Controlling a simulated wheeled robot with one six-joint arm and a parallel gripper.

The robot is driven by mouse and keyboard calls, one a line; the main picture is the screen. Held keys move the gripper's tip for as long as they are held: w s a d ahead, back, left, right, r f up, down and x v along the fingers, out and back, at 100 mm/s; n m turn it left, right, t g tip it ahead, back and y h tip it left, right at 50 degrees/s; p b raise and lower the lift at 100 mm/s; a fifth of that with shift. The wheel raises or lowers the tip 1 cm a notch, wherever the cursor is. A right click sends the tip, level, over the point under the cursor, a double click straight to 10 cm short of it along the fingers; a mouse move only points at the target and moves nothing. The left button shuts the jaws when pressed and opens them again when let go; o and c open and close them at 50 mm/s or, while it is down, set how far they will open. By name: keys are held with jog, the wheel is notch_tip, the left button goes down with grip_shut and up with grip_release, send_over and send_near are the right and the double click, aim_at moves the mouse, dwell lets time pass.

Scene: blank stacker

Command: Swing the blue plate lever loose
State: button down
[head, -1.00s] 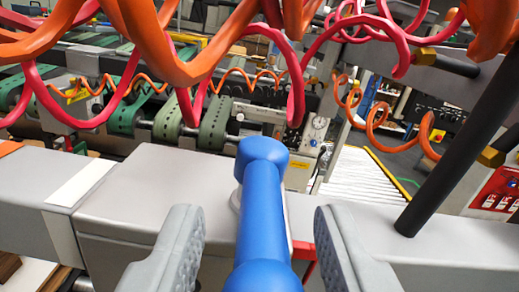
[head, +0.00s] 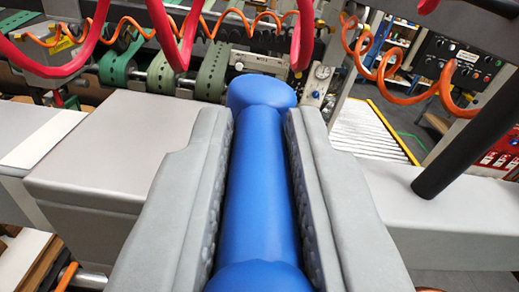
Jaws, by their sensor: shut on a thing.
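The blue plate lever (head: 262,185) runs up the middle of the head view, with a rounded knob at its far end and a thicker blue part at the bottom edge. My gripper (head: 262,130) has its two grey padded fingers on either side of the lever, shut on its shaft. The far knob sticks out beyond the fingertips. The lever's mount is hidden behind the lever and fingers.
A grey machine beam (head: 110,150) lies behind the lever. A black post (head: 465,145) stands at the right. Green belts (head: 212,75) are farther back.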

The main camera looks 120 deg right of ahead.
aim_at(283, 112)
jog(key=shift+s+t, duration=0.15)
jog(key=shift+t, duration=0.35)
jog(key=s+n+t, duration=0.1)
jog(key=n+t, duration=0.1)
jog(key=t, duration=0.1)
jog(key=n+t, duration=0.2)
jog(key=t, duration=0.1)
jog(key=s+n+t, duration=0.1)
jog(key=n+t, duration=0.1)
jog(key=t, duration=0.1)
jog(key=shift+s+n+t, duration=0.3)
jog(key=n+t, duration=0.1)
jog(key=t+y, duration=0.1)
jog(key=s+n+t+y, duration=0.1)
jog(key=shift+d+n+t, duration=0.3)
jog(key=shift+s+d+n+t+y, duration=0.15)
jog(key=shift+n+t+y, duration=0.45)
jog(key=shift+t, duration=0.15)
jog(key=shift+s+d+n+t+y, duration=0.1)
jog(key=shift+s+n+t+y, duration=0.05)
jog(key=shift+n+t+y, duration=0.5)
jog(key=shift+s+d+n+t+y, duration=0.15)
jog(key=shift+n+t+y, duration=0.4)
jog(key=shift+t, duration=0.25)
jog(key=c, duration=1.3)
grip_release()
jog(key=shift+c, duration=0.2)
